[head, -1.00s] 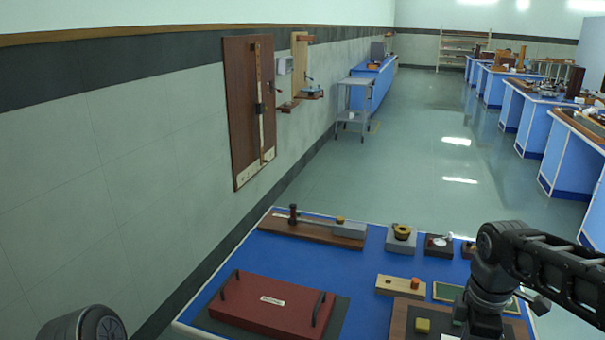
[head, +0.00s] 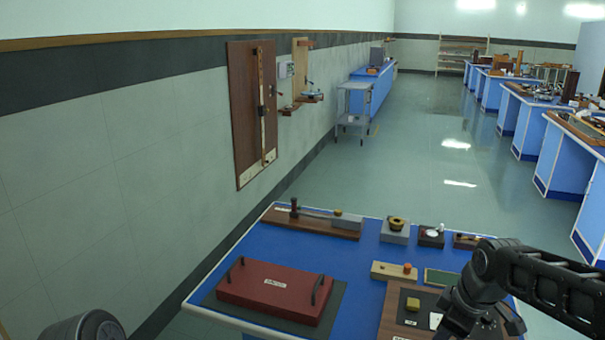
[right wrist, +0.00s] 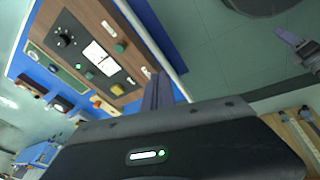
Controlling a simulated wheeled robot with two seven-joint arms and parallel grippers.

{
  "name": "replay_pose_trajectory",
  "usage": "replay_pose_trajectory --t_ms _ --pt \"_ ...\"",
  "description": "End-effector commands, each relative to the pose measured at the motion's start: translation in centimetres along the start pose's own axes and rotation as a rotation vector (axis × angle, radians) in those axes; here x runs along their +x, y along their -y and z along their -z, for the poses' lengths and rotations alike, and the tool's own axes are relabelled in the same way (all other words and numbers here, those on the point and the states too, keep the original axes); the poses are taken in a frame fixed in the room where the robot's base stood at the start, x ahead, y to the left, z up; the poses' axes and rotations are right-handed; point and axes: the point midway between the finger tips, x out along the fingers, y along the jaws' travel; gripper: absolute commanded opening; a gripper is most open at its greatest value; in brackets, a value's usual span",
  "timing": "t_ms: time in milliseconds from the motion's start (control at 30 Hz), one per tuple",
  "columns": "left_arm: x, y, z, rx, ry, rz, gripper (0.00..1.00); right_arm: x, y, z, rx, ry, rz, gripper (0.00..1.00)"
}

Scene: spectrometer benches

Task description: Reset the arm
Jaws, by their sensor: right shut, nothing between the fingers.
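My right arm (head: 525,280) comes in from the right in the head view, bent over the right front part of the blue bench (head: 280,250). Its fingertips are not clear there. In the right wrist view my right gripper (right wrist: 157,85) is shut and empty, its fingers showing as a narrow grey strip. It appears beside the edge of a wooden board (right wrist: 95,50) with a dark panel, a white card and knobs, with no clear contact.
A red handled case (head: 275,291) lies on a dark mat at the bench's left. A wooden rail (head: 310,222) and small instruments (head: 395,230) line the back. A wall board (head: 252,115) hangs at left. Open floor (head: 410,150) lies beyond the bench.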

Motion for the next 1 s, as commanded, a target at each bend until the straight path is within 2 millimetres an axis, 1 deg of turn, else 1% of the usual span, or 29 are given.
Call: replay_pose_trajectory --t_ms 167,267,300,367,400,433,467,500,567,600,667,700,800,900,1000 --pt "0.0 0.0 0.0 0.0 0.0 0.0 0.32 5.0 0.9 2.7 0.216 -0.125 -0.007 0.0" --pt "0.0 0.0 0.0 0.0 0.0 0.0 0.32 9.3 2.8 4.2 0.387 -0.197 0.023 0.0" --pt "0.0 0.0 0.0 0.0 0.0 0.0 0.32 11.6 4.2 4.7 0.471 -0.224 0.046 0.0" --pt "0.0 0.0 0.0 0.0 0.0 0.0 0.32 15.3 6.9 5.0 0.614 -0.253 0.088 0.0" --pt "0.0 0.0 0.0 0.0 0.0 0.0 0.32 17.8 9.2 4.9 0.713 -0.26 0.119 0.0" --pt "0.0 0.0 0.0 0.0 0.0 0.0 0.32 19.6 11.0 4.6 0.786 -0.26 0.14 0.0" --pt "0.0 0.0 0.0 0.0 0.0 0.0 0.32 21.1 12.8 4.2 0.851 -0.255 0.16 0.0" --pt "0.0 0.0 0.0 0.0 0.0 0.0 0.32 23.1 15.4 3.4 0.93 -0.239 0.185 0.0" --pt "0.0 0.0 0.0 0.0 0.0 0.0 0.32 25.4 19.4 1.8 1.027 -0.198 0.216 0.0" --pt "0.0 0.0 0.0 0.0 0.0 0.0 0.32 26.6 22.1 0.6 1.074 -0.164 0.233 0.0" --pt "0.0 0.0 0.0 0.0 0.0 0.0 0.32 27.9 25.8 -1.2 1.113 -0.106 0.257 0.0" --pt "0.0 0.0 0.0 0.0 0.0 0.0 0.32 28.5 28.0 -2.4 1.12 -0.066 0.273 0.0" --pt "0.0 0.0 0.0 0.0 0.0 0.0 0.32 29.1 32.5 -4.8 1.11 0.029 0.315 0.0" --pt "0.0 0.0 0.0 0.0 0.0 0.0 0.32 29.5 35.3 -6.3 1.093 0.091 0.347 0.0" --pt "0.0 0.0 0.0 0.0 0.0 0.0 0.32 29.7 36.5 -6.7 1.082 0.116 0.362 0.0"
